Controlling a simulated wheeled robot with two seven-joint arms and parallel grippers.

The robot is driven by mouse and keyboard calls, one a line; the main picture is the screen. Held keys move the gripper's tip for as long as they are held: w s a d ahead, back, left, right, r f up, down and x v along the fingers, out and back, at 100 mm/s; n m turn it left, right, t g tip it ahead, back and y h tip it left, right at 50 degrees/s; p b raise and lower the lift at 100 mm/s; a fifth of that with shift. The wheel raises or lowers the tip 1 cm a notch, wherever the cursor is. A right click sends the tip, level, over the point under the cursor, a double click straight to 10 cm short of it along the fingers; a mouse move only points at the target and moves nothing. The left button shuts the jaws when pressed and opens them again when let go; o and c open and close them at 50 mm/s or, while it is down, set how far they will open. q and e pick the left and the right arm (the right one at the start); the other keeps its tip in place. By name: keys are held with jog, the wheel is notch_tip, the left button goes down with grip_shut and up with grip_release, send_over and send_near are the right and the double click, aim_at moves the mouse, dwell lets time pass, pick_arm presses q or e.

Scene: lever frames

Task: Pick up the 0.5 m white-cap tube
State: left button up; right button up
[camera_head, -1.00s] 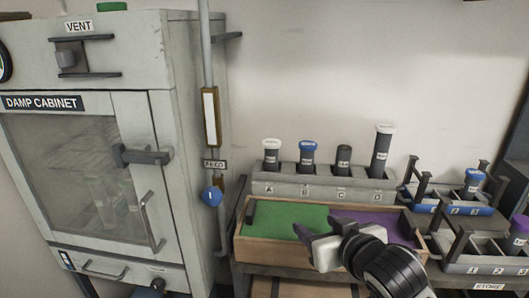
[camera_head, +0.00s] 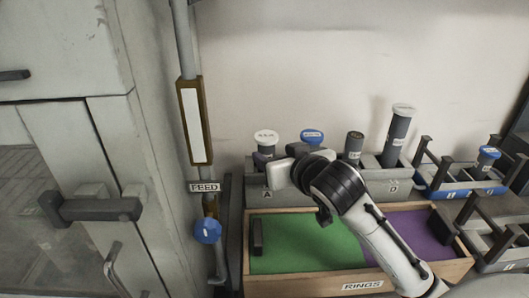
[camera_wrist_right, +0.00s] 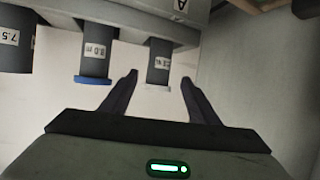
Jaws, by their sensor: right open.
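A white-capped tube (camera_head: 266,140) stands in slot A of the grey rack (camera_head: 393,185). A taller tube with a whitish cap (camera_head: 400,130) leans in slot D. My right gripper (camera_head: 282,172) is at the front of the rack near slot A, its fingertips hidden in the head view. In the right wrist view, the open fingers (camera_wrist_right: 159,80) appear on either side of the slot A tube (camera_wrist_right: 160,62), with nothing gripped. Its label is too blurred to read surely. My left gripper is not in view.
A blue-capped tube (camera_head: 311,138) stands beside the slot A tube, with a dark-capped tube (camera_head: 354,146) farther right. A wooden tray with a green floor (camera_head: 300,245) lies before the rack. A feed pipe with a blue knob (camera_head: 207,230) and a cabinet stand left.

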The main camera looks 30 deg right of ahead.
aim_at(270, 150)
jog(key=x, duration=0.5)
jog(key=shift+d, duration=0.2)
jog(key=shift+w+f, duration=0.15)
jog(key=shift+w, duration=0.1)
jog(key=c, duration=1.2)
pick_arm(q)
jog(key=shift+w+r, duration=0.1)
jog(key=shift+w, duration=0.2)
pick_arm(e)
jog(key=shift+c, duration=0.5)
